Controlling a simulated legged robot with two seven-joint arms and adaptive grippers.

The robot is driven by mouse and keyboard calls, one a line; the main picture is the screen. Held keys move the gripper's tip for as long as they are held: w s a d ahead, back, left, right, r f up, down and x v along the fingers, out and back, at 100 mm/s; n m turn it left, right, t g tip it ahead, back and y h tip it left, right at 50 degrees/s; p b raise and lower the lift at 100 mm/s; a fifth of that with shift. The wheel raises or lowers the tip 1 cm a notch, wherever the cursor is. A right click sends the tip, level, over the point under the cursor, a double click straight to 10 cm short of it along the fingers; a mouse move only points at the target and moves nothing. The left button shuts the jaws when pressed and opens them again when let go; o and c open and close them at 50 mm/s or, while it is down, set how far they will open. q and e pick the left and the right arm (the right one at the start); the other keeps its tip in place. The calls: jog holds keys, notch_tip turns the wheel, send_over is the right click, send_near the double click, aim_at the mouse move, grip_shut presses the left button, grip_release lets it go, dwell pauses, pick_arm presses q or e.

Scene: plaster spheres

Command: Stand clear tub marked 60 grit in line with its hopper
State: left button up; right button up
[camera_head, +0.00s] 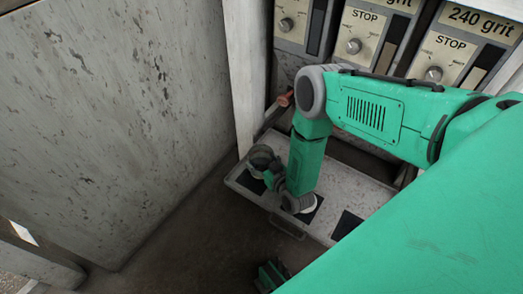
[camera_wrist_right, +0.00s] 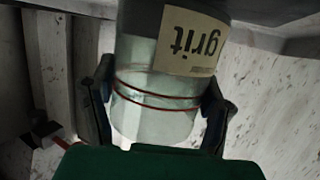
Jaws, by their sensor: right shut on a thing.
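My right gripper (camera_wrist_right: 158,108) is shut on a clear tub (camera_wrist_right: 150,88) in the right wrist view, one finger on each side. The tub has two thin red bands and a cream label (camera_wrist_right: 190,42) that reads "grit" upside down; its number is out of view. In the head view my right gripper (camera_head: 262,162) is low over the left end of a pale ledge (camera_head: 345,185); the tub is mostly hidden there. I cannot tell whether the tub touches the ledge. My left gripper does not show.
The ledge has dark square patches (camera_head: 346,225) and a front handle (camera_head: 287,228). Behind stand several hopper panels with knobs; the right one reads "240 grit" (camera_head: 478,20). A white post (camera_head: 244,70) and a speckled wall (camera_head: 110,120) close off the left. My right arm covers part of the ledge.

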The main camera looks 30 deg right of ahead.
aim_at(265, 160)
jog(key=shift+f, duration=0.5)
jog(key=o, duration=1.3)
jog(key=shift+r+p, duration=1.7)
jog(key=shift+r, duration=0.4)
jog(key=shift+f, duration=0.1)
